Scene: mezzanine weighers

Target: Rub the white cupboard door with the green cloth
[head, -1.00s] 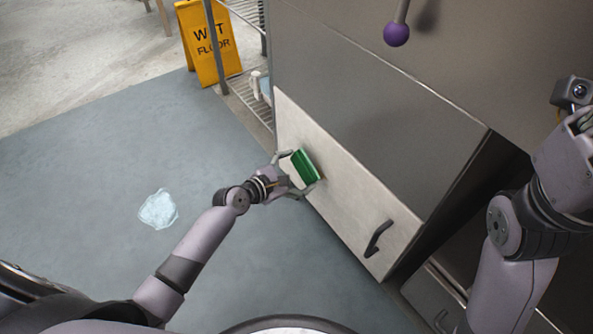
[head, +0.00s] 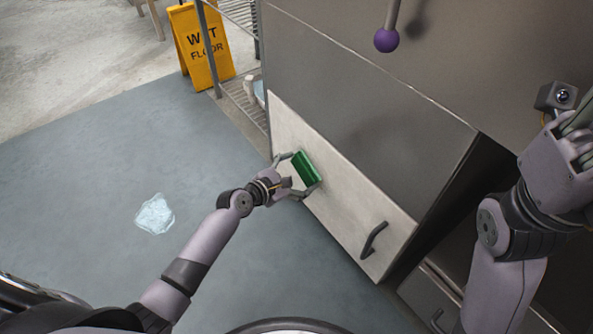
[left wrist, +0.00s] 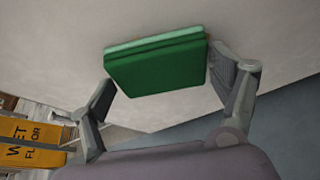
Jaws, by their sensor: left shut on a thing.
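The white cupboard door (head: 330,195) is the pale panel low on the grey cabinet, with a dark handle (head: 374,240) at its right end. My left gripper (head: 298,174) is shut on the folded green cloth (head: 306,168). The cloth is at the left part of the door, against it or very close; I cannot tell whether it touches. In the left wrist view the green cloth (left wrist: 157,66) sits between the two fingers, with the pale door surface (left wrist: 50,60) behind it. My right arm is at the right edge of the head view; its fingers are partly cut off.
A yellow wet floor sign (head: 202,45) stands at the back left beside a wire rack (head: 240,95). A clear puddle (head: 155,214) lies on the grey-blue floor. A purple ball on a rod (head: 386,40) hangs in front of the cabinet's upper part. The floor on the left is otherwise open.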

